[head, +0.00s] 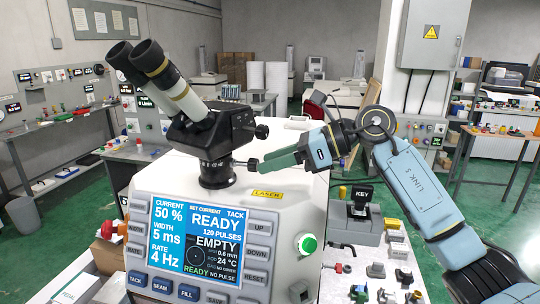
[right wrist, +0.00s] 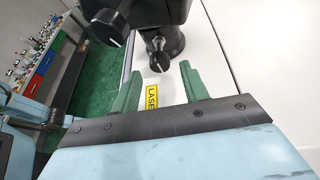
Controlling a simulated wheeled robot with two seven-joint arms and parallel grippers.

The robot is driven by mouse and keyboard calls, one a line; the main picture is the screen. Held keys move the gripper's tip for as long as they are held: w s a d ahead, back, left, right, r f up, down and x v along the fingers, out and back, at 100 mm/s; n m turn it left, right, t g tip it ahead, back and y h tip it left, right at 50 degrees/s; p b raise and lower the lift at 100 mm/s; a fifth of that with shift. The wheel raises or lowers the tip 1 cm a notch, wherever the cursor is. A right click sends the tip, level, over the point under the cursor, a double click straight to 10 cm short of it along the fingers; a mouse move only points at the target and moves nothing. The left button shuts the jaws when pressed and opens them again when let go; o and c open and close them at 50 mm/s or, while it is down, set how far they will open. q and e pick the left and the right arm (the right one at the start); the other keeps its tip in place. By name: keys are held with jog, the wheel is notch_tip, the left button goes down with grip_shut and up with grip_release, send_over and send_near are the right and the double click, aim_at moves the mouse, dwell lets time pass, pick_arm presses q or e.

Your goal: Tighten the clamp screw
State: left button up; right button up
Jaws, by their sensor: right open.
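The clamp screw appears to be the small dark knob (head: 252,164) on the right side of the black collar under the stereo microscope (head: 205,125). In the right wrist view this black knob (right wrist: 159,62) lies ahead of the fingertips, roughly between their lines. My right gripper (head: 267,164) comes in from the right with its green fingers pointing at the knob. It is open and empty in the right wrist view (right wrist: 160,78), and the knob looks just beyond the tips. Whether a finger touches it cannot be told. My left gripper is not in view.
A second, larger knob (head: 262,131) sits higher on the microscope. The white machine housing (head: 290,215) lies below the gripper, with a yellow laser label (head: 267,195). A control panel (head: 205,250) is in front. A key switch box (head: 360,215) and small parts stand at right.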

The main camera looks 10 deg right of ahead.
jog(key=shift+w+a+f, duration=0.2)
jog(key=shift+a+f, duration=0.05)
jog(key=shift+a, duration=0.3)
grip_shut()
jog(key=m, duration=0.1)
jog(key=m+g+y, duration=0.1)
jog(key=shift+w+d+m+g, duration=0.1)
jog(key=shift+w+m+g, duration=0.05)
jog(key=shift+m+g, duration=0.15)
jog(key=shift+f+m+g+y+p, duration=0.1)
jog(key=shift+m+g+y+p, duration=0.3)
jog(key=shift+m, duration=0.7)
